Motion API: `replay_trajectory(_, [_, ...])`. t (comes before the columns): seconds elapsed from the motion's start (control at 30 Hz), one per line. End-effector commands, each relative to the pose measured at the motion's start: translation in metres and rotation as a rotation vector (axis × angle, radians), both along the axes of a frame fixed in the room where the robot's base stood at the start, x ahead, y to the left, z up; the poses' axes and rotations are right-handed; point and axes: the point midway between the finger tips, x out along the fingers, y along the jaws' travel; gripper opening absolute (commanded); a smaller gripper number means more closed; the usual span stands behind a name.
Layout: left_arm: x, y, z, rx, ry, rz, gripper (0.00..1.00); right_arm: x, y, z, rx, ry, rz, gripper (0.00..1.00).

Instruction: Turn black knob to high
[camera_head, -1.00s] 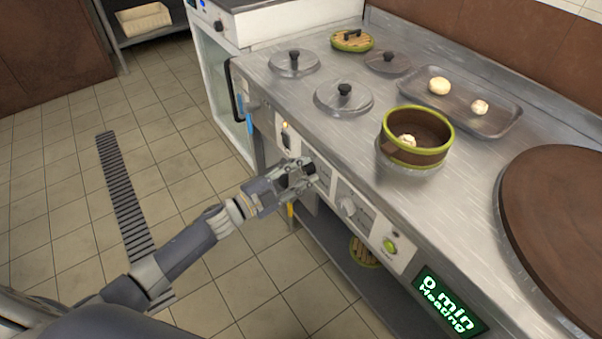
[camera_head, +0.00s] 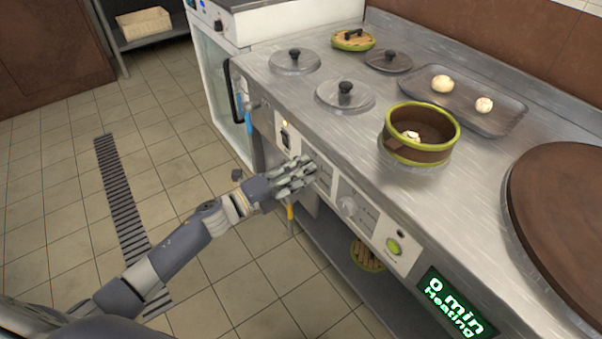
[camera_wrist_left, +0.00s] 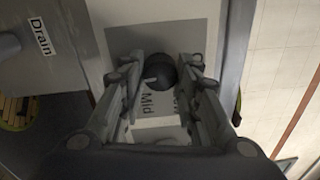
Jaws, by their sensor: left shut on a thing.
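The black knob (camera_wrist_left: 158,72) sits on a grey label plate on the stove's front panel. In the left wrist view it lies between the fingertips of my left gripper (camera_wrist_left: 163,75), which is shut on it. A light pointer mark on the knob shows, and the word "Mid" (camera_wrist_left: 147,104) reads below it; other lettering beside it is partly covered by a finger. In the head view my left gripper (camera_head: 303,172) reaches the front panel (camera_head: 325,180) and hides the knob. My right gripper is not in view.
A light grey knob (camera_head: 347,206) and a green button (camera_head: 393,246) are farther along the panel. A display (camera_head: 453,304) reads "0 min Heating". A steamer basket (camera_head: 421,134), lids (camera_head: 345,94) and a tray with two buns (camera_head: 480,112) stand on top.

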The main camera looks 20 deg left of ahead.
Motion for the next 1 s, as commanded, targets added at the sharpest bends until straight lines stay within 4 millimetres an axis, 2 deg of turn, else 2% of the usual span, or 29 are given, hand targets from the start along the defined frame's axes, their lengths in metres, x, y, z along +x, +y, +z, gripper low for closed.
replay_trajectory(0.67, [-0.0007,-0.0004,-0.0018,0.049,-0.035,-0.001,0.06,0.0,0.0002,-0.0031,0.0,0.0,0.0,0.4])
replay_trajectory(0.7, [-0.0008,-0.0005,-0.0018,0.049,-0.035,-0.001,0.37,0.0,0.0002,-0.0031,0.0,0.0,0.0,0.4])
replay_trajectory(0.77, [-0.0007,-0.0004,-0.0017,0.049,-0.035,-0.001,0.51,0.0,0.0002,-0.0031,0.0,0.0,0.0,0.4])
replay_trajectory(1.0, [-0.0003,-0.0001,-0.0009,0.047,-0.036,0.0,0.51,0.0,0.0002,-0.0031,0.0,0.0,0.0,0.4])
